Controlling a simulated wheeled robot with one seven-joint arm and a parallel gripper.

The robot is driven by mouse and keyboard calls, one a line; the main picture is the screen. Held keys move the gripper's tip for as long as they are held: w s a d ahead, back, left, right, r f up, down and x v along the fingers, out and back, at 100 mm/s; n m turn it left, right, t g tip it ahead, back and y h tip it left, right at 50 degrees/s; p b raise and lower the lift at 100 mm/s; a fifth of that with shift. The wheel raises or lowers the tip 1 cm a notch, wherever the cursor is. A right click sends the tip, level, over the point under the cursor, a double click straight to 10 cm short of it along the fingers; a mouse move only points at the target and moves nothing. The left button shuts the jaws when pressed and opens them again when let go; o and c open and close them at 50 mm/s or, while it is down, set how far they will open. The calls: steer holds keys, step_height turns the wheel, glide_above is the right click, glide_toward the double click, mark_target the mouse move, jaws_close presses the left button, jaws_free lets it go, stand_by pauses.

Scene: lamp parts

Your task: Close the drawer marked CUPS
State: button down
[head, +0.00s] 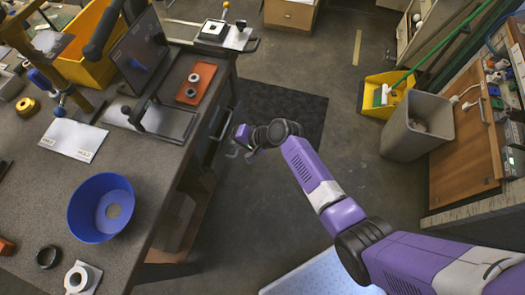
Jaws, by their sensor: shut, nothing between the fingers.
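My gripper (238,150) is small in the head view, at the end of my purple arm, and is shut and empty. It is beside the front of the grey workbench (150,190), close to a bar-like handle (222,125) on the bench's dark front. I cannot tell whether the gripper touches the front or the handle. No CUPS label can be read, so I cannot say which drawer is the marked one or how far it stands out. The bench front is seen steeply from above and is partly hidden.
A blue bowl (88,210), an orange tray (196,82) and a yellow bin (85,55) stand on the bench. A dark mat (290,105) lies on the floor. Floor between is clear.

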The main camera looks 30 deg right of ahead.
steer(key=v, duration=0.7)
steer(key=s+d+f+m+t+y+b, duration=0.1)
steer(key=s+d+f+t+b, duration=0.2)
steer(key=f+b, duration=0.95)
steer(key=s+d+r+n+y+b, duration=0.1)
steer(key=s+d+r+y+b, duration=0.2)
steer(key=r+b, duration=0.55)
steer(key=shift+t, duration=0.4)
steer(key=x, duration=0.8)
steer(key=b+x, duration=0.1)
steer(key=x, duration=0.3)
steer(key=shift+s+a+r, duration=0.2)
steer(key=shift+s+a, duration=0.1)
steer(key=shift+w+a, duration=0.55)
